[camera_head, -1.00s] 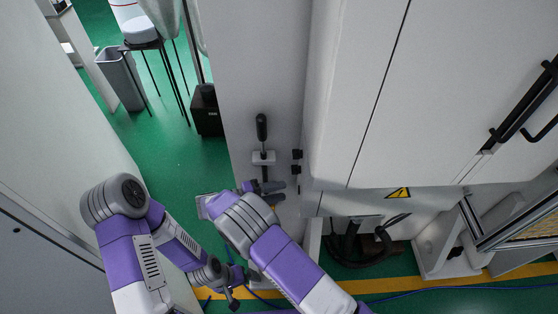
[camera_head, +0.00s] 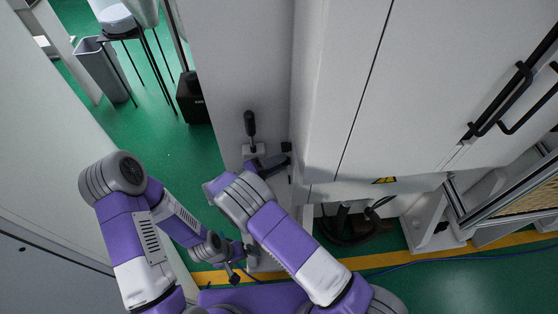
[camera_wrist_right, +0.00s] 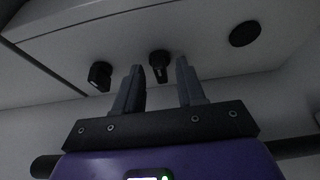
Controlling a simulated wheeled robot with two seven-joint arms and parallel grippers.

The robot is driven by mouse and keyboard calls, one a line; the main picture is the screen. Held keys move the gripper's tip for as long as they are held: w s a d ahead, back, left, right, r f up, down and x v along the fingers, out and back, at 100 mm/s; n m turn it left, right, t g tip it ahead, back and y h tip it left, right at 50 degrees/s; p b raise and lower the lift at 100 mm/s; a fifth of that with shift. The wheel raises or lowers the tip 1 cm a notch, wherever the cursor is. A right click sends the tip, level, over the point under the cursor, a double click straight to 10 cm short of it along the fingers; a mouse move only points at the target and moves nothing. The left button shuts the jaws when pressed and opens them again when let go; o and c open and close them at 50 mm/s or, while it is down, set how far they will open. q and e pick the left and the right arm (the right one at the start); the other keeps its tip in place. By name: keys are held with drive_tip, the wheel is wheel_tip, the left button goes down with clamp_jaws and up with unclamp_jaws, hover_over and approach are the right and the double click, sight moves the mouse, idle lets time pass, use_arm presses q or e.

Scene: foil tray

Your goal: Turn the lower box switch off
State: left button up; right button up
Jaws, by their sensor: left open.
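Black knob switches sit on the pale box. In the head view an upper black knob (camera_head: 286,147) shows on its side, above my right gripper. My right gripper (camera_head: 274,164) is close to this side and partly covers the area below that knob. In the right wrist view the right gripper (camera_wrist_right: 160,88) is open. One black knob (camera_wrist_right: 159,65) appears between its fingertips, with no clear contact. Another black knob (camera_wrist_right: 101,75) is left of the fingers. I cannot tell which is the lower switch. My left gripper (camera_head: 234,276) is open, low and away from the box.
A black-handled lever (camera_head: 250,125) stands on the pale panel just above my right gripper. A round black part (camera_wrist_right: 245,33) is on the box at the right. Cabinet handles (camera_head: 510,100) are far right. A bin (camera_head: 103,72) and stool stand on green floor at upper left.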

clamp_jaws()
drive_tip(key=shift+n, duration=0.3)
drive_tip(key=shift+r+n+g+y, duration=0.1)
drive_tip(key=shift+n+g+y, duration=0.35)
drive_tip(key=shift+n, duration=0.85)
drive_tip(key=shift+r+n+g+y, duration=0.1)
drive_tip(key=shift+n+g+y, duration=0.35)
drive_tip(key=shift+n, duration=0.85)
unclamp_jaws()
